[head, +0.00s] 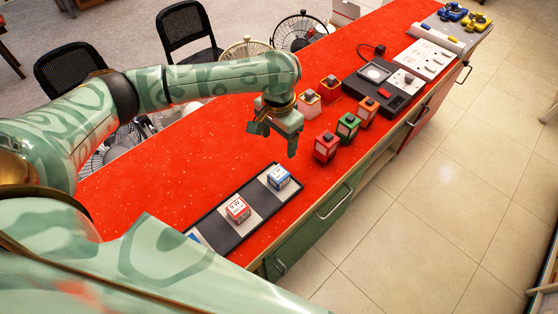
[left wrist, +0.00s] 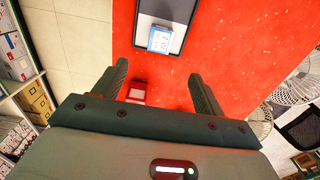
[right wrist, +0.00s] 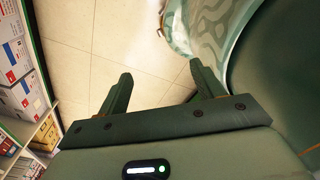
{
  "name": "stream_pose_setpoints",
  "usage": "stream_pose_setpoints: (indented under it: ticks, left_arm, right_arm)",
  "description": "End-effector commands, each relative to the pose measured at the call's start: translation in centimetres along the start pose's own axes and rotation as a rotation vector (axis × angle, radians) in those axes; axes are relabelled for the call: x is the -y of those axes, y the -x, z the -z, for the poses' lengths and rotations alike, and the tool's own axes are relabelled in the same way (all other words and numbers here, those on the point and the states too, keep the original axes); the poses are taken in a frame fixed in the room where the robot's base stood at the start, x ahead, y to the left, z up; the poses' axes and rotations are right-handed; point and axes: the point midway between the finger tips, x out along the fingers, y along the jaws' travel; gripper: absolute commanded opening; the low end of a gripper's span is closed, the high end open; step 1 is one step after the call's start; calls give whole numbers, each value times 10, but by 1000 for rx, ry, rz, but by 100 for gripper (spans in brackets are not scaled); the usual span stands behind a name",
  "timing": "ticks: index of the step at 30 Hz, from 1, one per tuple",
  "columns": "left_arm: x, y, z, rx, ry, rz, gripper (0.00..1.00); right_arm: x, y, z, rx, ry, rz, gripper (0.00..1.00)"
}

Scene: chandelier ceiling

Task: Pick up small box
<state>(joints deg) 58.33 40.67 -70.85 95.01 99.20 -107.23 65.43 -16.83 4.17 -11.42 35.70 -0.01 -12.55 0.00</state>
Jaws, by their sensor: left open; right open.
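Two small boxes sit on a long black tray with pale squares on the red counter: a red-and-white box (head: 237,208) and a blue-and-white box (head: 279,177). The blue-and-white box also shows in the left wrist view (left wrist: 160,40), on the tray (left wrist: 178,41). My left gripper (head: 274,142) is open and empty above the counter, beyond the blue-and-white box. In the left wrist view its fingers (left wrist: 159,72) stand wide apart, with a red block (left wrist: 136,93) below near one finger. My right gripper (right wrist: 160,74) is open and empty over the tiled floor.
Several coloured blocks, among them a red (head: 326,146) and a green one (head: 348,126), stand beyond the left gripper. A black device (head: 383,90) lies farther along the counter (head: 130,190). Chairs and fans stand along its far side. Tiled floor (head: 420,210) is clear at right.

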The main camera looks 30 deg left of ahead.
Motion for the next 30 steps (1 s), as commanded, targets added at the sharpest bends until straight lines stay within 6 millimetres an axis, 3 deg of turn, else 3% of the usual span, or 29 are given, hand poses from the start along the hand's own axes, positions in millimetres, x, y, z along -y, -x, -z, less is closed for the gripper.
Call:
stream_pose_setpoints:
  ticks: [5,15,25,30]
  left_arm:
    - [0,-14,0,3,0,-2,71]
    - [-1,-96,-1,4,0,-2,71]
    - [-1,-122,-1,1,-1,-1,71]
    - [-3,-153,-3,4,0,-2,71]
  right_arm:
    - [0,-6,-12,17,3,0,67]
    - [-1,-41,-24,36,6,0,67]
    - [-1,-53,-24,36,6,1,67]
    - [2,-71,-29,43,5,5,67]
